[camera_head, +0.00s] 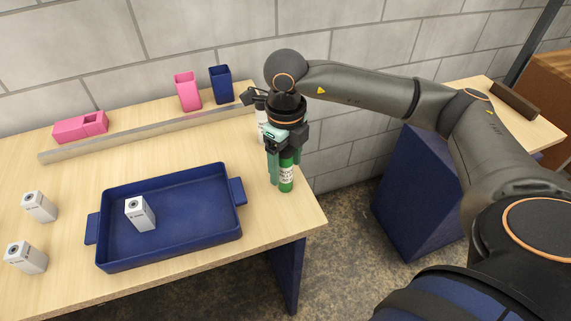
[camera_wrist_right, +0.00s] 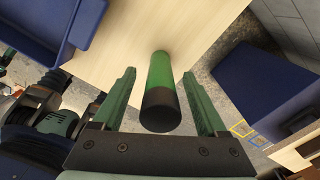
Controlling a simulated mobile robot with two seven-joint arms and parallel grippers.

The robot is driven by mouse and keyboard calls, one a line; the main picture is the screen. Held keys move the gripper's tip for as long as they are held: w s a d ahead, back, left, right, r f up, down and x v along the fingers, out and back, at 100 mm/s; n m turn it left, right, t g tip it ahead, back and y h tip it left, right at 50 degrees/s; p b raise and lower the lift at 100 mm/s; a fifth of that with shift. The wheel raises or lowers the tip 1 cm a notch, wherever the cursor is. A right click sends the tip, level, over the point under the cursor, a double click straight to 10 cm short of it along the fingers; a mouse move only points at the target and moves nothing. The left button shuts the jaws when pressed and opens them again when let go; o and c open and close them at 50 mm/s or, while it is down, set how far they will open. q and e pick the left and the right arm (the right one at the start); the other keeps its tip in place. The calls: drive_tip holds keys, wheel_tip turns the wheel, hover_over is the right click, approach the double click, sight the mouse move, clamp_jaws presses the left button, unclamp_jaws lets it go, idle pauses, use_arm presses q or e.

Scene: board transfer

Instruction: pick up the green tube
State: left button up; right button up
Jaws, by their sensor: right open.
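My right gripper (camera_head: 280,180) is at the tube, pointing down. Its fingers (camera_wrist_right: 158,95) are open, one on each side of the tube, with gaps visible on both sides. The upper part of the tube is partly hidden by the gripper in the head view. My left gripper is not in the head view.
A blue tray (camera_head: 190,250) holding a white box (camera_head: 140,213) lies left of the tube. Two more white boxes (camera_head: 39,206) stand at the far left. Pink and blue cups (camera_head: 221,84) are behind a grey rail (camera_head: 150,134). A white object (camera_head: 262,125) stands just behind my gripper.

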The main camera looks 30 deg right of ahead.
drive_tip(key=shift+f, duration=0.9)
drive_tip(key=shift+c, duration=0.2)
clamp_jaws()
